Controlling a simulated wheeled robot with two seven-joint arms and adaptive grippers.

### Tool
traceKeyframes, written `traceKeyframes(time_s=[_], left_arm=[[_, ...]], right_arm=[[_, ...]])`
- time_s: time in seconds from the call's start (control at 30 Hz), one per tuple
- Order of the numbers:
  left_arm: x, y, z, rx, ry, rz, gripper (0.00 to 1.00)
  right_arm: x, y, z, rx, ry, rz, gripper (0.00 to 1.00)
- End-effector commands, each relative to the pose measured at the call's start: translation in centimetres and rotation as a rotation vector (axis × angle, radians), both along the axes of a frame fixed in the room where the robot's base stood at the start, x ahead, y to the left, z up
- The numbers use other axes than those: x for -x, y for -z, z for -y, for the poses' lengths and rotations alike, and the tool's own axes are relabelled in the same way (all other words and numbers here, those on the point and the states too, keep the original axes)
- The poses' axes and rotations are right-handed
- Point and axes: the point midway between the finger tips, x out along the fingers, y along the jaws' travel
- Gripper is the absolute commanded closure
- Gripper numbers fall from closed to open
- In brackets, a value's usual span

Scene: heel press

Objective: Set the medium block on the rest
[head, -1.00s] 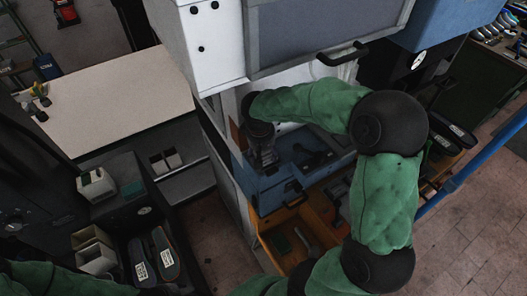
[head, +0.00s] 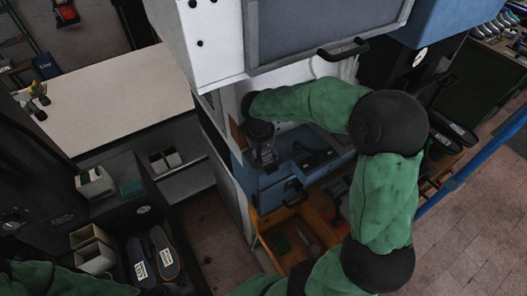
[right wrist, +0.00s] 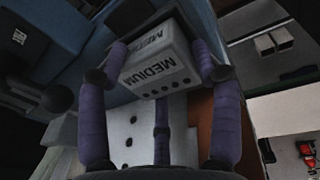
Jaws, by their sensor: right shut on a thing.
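The medium block (right wrist: 163,58) is a pale grey block with "MEDIUM" printed on two faces and a row of dark dots. My right gripper (right wrist: 165,70) has its purple fingers closed around the block's sides in the right wrist view. In the head view the right gripper (head: 265,158) hangs inside the press opening, over the left part of the blue press bed (head: 285,178). The block is hard to make out there. I cannot clearly pick out the rest or tell whether the block touches anything below. My left gripper is out of the head view.
A dark fixture (head: 314,160) stands on the blue bed right of the gripper. An orange drawer (head: 285,235) is open below. The press guard with its black handle (head: 343,50) hangs above. At left, small pale boxes (head: 92,250) and shoes (head: 152,262) lie on a dark surface.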

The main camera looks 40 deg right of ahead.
Motion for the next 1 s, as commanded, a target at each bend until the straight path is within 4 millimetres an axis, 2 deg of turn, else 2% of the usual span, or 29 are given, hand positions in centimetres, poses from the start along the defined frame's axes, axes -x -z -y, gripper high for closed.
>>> traceKeyframes(time_s=[0.03,0.1,0.13,0.57,1.0], left_arm=[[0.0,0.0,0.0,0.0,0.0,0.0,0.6],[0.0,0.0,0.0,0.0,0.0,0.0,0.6],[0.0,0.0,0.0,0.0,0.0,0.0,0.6],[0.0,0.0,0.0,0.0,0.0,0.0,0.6],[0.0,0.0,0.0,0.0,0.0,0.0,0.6]], right_arm=[[-0.1,0.0,0.0,0.0,0.001,0.002,0.3],[0.0,-0.1,0.0,0.0,0.001,0.002,0.1],[0.0,-0.1,0.0,0.0,0.001,0.002,0.08],[0.0,-0.4,-0.1,0.0,0.0,0.001,0.08],[0.3,-6.0,-0.9,0.001,0.0,0.003,0.08]])
